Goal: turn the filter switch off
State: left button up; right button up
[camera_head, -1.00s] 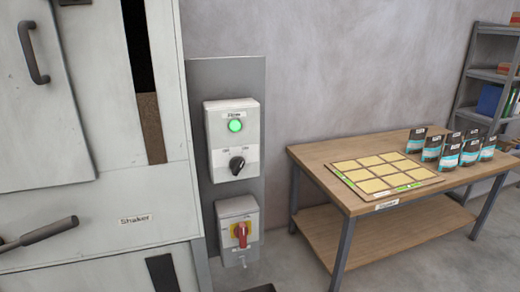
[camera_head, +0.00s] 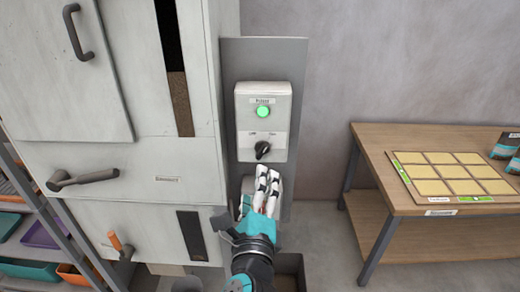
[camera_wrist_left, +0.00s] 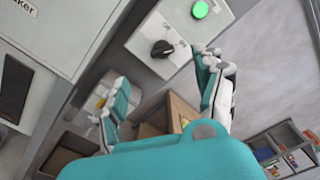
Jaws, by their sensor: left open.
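A grey switch box (camera_head: 282,103) on a panel carries a lit green lamp (camera_head: 263,111) and a black rotary switch (camera_head: 262,149) below it. Small labels flank the switch, too blurred to read; I cannot tell its exact position. My left gripper (camera_head: 260,188) is open just below the switch, apart from it, with nothing held. In the left wrist view, the black switch (camera_wrist_left: 162,48) lies just beyond the gap between the open fingers (camera_wrist_left: 160,66); the green lamp (camera_wrist_left: 200,10) is lit there too. My right gripper is not in view.
The pale machine cabinet (camera_head: 165,180) with handles stands to the left. A wooden table (camera_head: 372,140) with a grid board (camera_head: 450,176) and bags (camera_head: 506,147) stands right. The wall between is clear.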

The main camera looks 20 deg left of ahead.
aim_at(260, 153)
pick_arm(q)
jog(key=p+x, duration=0.3)
jog(key=x, duration=0.8)
jog(key=shift+w, duration=0.8)
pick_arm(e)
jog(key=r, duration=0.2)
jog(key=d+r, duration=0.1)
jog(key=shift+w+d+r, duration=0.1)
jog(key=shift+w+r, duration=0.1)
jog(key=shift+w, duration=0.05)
pick_arm(q)
jog(key=shift+f, duration=0.1)
jog(key=c, duration=1.2)
jog(key=shift+o, duration=0.2)
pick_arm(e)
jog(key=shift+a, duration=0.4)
